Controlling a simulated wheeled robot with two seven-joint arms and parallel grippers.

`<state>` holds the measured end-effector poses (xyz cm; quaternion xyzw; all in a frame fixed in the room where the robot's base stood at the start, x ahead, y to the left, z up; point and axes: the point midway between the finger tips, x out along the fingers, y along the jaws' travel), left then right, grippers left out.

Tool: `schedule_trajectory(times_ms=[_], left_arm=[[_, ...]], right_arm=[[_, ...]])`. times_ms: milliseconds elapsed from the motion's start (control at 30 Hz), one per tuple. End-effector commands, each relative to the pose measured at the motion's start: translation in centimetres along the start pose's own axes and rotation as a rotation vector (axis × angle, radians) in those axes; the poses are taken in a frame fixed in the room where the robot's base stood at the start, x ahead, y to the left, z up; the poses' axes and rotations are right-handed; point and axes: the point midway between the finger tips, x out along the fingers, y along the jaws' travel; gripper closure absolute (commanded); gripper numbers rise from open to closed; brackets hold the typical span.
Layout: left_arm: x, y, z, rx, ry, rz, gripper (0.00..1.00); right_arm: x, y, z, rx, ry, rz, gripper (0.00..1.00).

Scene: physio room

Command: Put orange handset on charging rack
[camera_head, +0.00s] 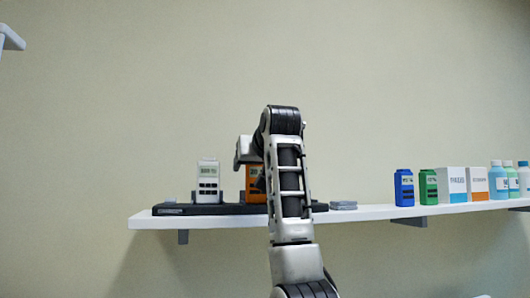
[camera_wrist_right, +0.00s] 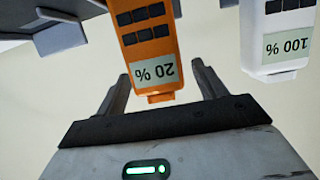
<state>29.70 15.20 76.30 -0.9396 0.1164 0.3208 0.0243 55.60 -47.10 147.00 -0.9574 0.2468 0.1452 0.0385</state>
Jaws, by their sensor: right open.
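The orange handset (camera_head: 252,183) stands upright on the dark charging rack (camera_head: 180,210), partly hidden behind my right arm. In the wrist view the orange handset (camera_wrist_right: 148,40) appears upside down, and its screen reads 20 %. My right gripper (camera_wrist_right: 160,72) is open, its fingers on either side of the handset's top end, with gaps visible. In the head view my right gripper (camera_head: 248,152) is mostly hidden by its own arm. A white handset (camera_head: 208,180) stands on the rack left of the orange one; in the wrist view the white handset (camera_wrist_right: 278,38) reads 100 %.
The rack sits on a white wall shelf (camera_head: 375,213). A small grey stack (camera_head: 343,205) lies right of the rack. The shelf between is partly clear.

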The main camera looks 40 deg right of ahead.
Motion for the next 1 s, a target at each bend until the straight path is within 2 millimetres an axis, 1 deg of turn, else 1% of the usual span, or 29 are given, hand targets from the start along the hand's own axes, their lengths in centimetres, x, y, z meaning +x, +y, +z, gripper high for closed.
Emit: schedule_trajectory(times_ms=[33,167,200,333,500,567,600,800,1000], left_arm=[[0.3,0.0,0.4,-0.001,0.0,0.001,0.64],[0.8,0.1,0.9,-0.002,-0.003,0.004,0.64],[1.0,0.1,1.0,-0.003,-0.002,0.006,0.64],[1.2,0.3,0.7,-0.003,0.015,0.012,0.64],[1.4,0.5,1.0,-0.002,0.018,0.017,0.64],[2.0,0.6,2.1,-0.005,0.018,0.024,0.64],[2.1,0.7,2.2,-0.013,0.025,0.03,0.64],[2.7,1.0,2.2,-0.043,0.053,0.043,0.64],[2.7,1.1,1.9,-0.053,0.065,0.048,0.64]], right_arm=[[-0.9,0.0,0.1,0.0,0.007,-0.001,0.29],[-3.8,0.0,0.2,0.0,0.009,0.0,0.29],[-4.8,0.0,0.2,0.0,0.009,-0.001,0.29],[-8.2,0.0,0.2,0.001,0.01,-0.002,0.29],[-12.4,0.0,0.2,0.001,0.009,-0.002,0.29],[-12.7,-0.1,0.8,0.006,0.004,-0.006,0.29],[-13.0,0.0,0.7,0.009,0.005,-0.006,0.29],[-14.3,0.0,0.4,0.005,0.004,-0.004,0.29],[-14.9,0.0,0.1,-0.001,0.002,-0.001,0.29]])
